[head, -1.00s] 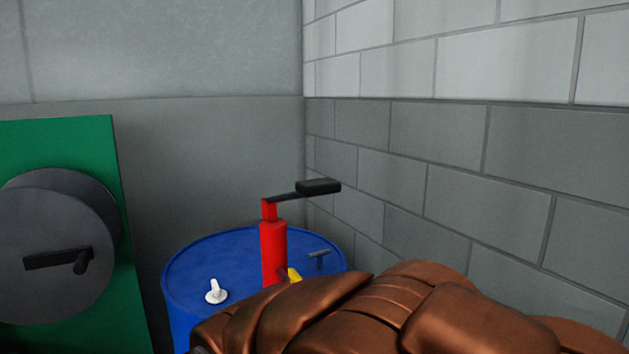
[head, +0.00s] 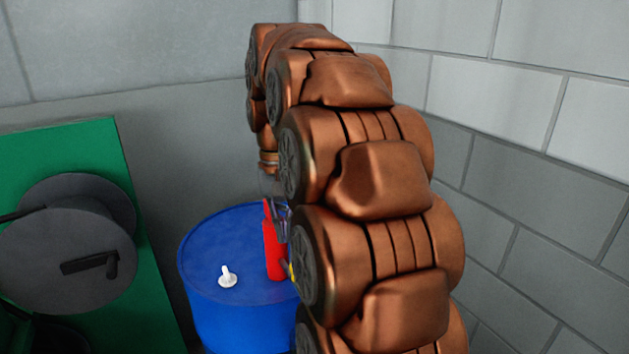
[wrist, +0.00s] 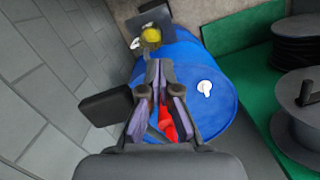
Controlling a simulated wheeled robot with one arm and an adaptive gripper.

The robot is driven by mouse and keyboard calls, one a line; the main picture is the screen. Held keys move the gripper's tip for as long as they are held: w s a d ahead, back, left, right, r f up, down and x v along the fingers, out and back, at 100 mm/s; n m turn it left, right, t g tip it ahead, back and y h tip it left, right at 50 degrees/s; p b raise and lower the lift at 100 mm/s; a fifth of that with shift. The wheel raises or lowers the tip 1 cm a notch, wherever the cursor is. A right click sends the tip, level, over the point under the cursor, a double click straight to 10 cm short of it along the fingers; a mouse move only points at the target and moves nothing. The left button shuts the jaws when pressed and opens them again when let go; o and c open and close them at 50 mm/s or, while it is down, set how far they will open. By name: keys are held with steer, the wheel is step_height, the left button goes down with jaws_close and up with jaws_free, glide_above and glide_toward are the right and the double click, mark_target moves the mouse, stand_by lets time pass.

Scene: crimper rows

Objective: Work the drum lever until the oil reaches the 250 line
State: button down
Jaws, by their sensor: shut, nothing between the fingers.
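The red drum pump (head: 273,250) stands upright on the blue drum (head: 215,310); it shows partly between my gripper's links in the wrist view (wrist: 168,125). The lever's black grip (wrist: 106,105) shows left of my gripper in the wrist view; in the head view my arm hides it. My gripper (wrist: 158,72) points down over the pump, fingers shut and empty. I cannot tell whether it touches the lever. A yellow part (wrist: 150,36) shows past the fingertips; only a sliver shows in the head view (head: 291,272). I see no 250 line or oil level.
A white cap (head: 228,277) sits on the drum top. A green panel (head: 75,165) with grey reels (head: 75,260) stands at the left. A block wall (head: 540,190) closes in on the right. A dark flat plate (wrist: 166,18) shows beyond the yellow part.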

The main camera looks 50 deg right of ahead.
steer(key=d+r+m+p, duration=0.2)
steer(key=d+r+p, duration=0.2)
steer(key=d+r, duration=0.5)
steer(key=shift+w+r+m, duration=0.15)
steer(key=shift+r+m, duration=0.15)
steer(key=shift+r, duration=0.05)
steer(key=shift+a+t, duration=0.15)
steer(key=shift+t, duration=0.15)
steer(key=shift+f, duration=0.25)
steer(key=shift+a+f, duration=0.1)
steer(key=shift+f, duration=0.75)
steer(key=shift+s+a+f, duration=0.1)
steer(key=shift+s+f, duration=0.05)
steer(key=shift+f, duration=1.05)
steer(key=shift+s+f, duration=0.1)
steer(key=shift+f, duration=1.1)
steer(key=shift+f, duration=0.1)
